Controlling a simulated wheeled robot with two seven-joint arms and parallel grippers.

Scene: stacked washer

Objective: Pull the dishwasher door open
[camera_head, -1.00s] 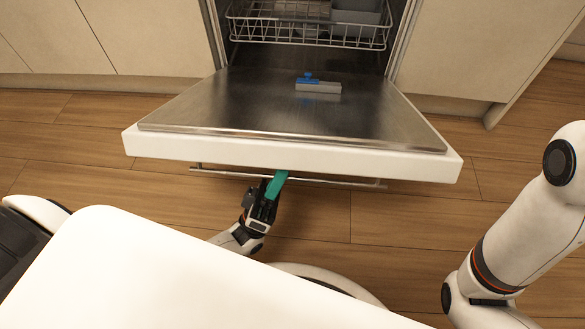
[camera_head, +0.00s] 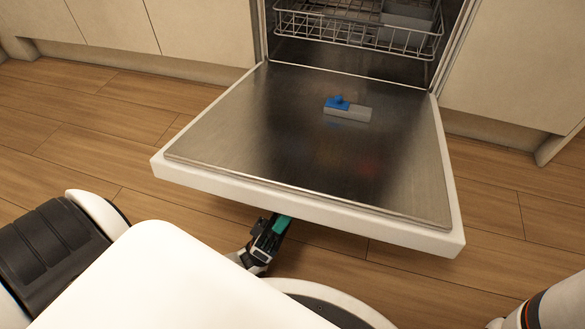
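The dishwasher door (camera_head: 310,165) is swung down to a nearly flat position, with its steel inner face up and its white front edge toward me. My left gripper (camera_head: 281,223), dark with a teal finger part, is at the underside of the door's front edge, left of the middle. Its fingertips are partly hidden by the door, so I cannot tell whether they are open or shut. The door's handle bar is hidden below the edge. Part of my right arm (camera_head: 550,305) shows at the bottom right corner; its gripper is out of view.
A wire rack (camera_head: 360,32) with a grey basket sits inside the dishwasher. A small grey and blue piece (camera_head: 348,110) is on the door's inner face. Cream cabinets flank the opening. Wooden floor (camera_head: 110,130) is clear on the left.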

